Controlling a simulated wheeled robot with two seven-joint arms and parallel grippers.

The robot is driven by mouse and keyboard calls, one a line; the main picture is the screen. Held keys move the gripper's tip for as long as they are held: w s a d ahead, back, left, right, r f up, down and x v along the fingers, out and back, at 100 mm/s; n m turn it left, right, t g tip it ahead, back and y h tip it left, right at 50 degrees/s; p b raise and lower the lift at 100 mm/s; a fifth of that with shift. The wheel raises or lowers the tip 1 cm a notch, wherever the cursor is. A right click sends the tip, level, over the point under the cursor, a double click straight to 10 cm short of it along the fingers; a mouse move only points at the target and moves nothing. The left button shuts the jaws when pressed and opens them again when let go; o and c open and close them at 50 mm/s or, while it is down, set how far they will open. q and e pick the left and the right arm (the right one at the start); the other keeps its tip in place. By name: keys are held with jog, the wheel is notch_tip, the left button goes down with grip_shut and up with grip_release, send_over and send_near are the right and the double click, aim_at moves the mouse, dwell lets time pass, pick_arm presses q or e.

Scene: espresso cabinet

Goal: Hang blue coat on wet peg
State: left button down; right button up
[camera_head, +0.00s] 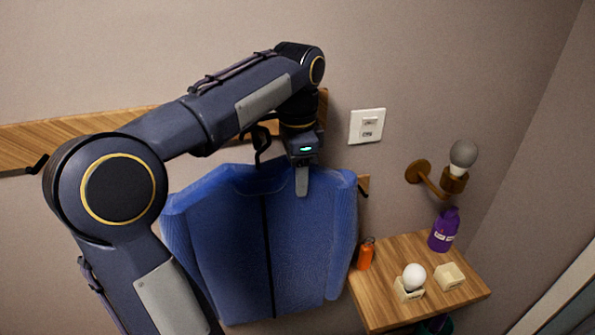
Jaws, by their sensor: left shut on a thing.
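The blue coat (235,230) hangs upright in front of the wall, with a dark line down its front. A dark hanger hook (260,145) shows above its collar. My left gripper (301,185) is at the top of the coat, right of the collar, and is shut on it. A wooden rail (70,135) runs along the wall behind my left arm. A dark peg (37,165) shows at its left end. My arm and the coat hide much of the rail, and I cannot tell which peg is the wet one. My right gripper is not in view.
A wooden shelf (385,310) at the lower right holds an orange canister (365,254), a purple bottle (443,231), a white bulb (413,275) in a holder and an empty cream holder (449,277). A wall lamp (455,180) and a switch plate (367,126) are above.

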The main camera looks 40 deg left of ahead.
pick_arm(q)
jog(key=c, duration=0.5)
grip_release()
notch_tip(320, 180, up, 8)
jog(key=shift+f, duration=0.1)
